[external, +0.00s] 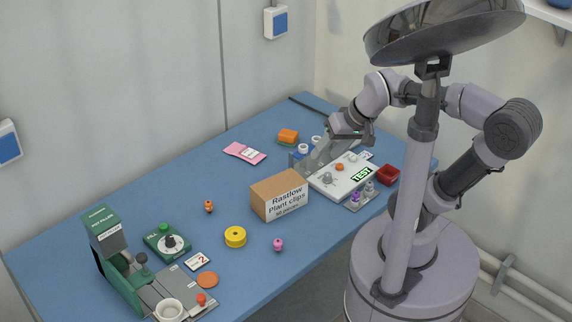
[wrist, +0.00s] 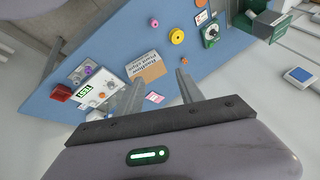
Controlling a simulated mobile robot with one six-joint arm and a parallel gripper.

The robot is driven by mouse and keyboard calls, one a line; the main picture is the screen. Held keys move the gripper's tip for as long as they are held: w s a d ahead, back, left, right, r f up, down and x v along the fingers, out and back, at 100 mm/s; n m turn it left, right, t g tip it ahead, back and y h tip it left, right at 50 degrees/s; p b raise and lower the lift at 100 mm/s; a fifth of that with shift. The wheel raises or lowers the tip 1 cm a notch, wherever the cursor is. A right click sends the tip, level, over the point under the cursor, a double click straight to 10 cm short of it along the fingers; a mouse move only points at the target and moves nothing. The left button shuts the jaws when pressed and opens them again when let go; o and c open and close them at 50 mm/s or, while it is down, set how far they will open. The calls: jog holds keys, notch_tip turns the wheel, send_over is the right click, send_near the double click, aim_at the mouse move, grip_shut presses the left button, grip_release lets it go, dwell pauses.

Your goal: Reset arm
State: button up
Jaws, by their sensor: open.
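My gripper (external: 318,156) is in the air above the right part of the blue bench (external: 160,205), near the white tester (external: 342,178) with its green TEST display. In the wrist view its two fingers (wrist: 158,90) stand wide apart with nothing between them. The tester (wrist: 95,88) and the cardboard plant clips box (wrist: 146,67) show beyond the fingers there. In the external view, the fingers partly hide the tester's far left corner and the things behind it.
The box (external: 279,195) stands mid-bench. A yellow spool (external: 235,237), a pink knob-like piece (external: 278,244) and an orange one (external: 209,206) lie nearby. A green machine (external: 110,250) and green dial box (external: 167,242) stand left. A red bin (external: 388,175) is right of the tester.

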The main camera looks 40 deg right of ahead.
jog(key=shift+s+f, duration=0.2)
jog(key=shift+s, duration=0.45)
jog(key=shift+s+f, duration=0.15)
jog(key=shift+s, duration=0.45)
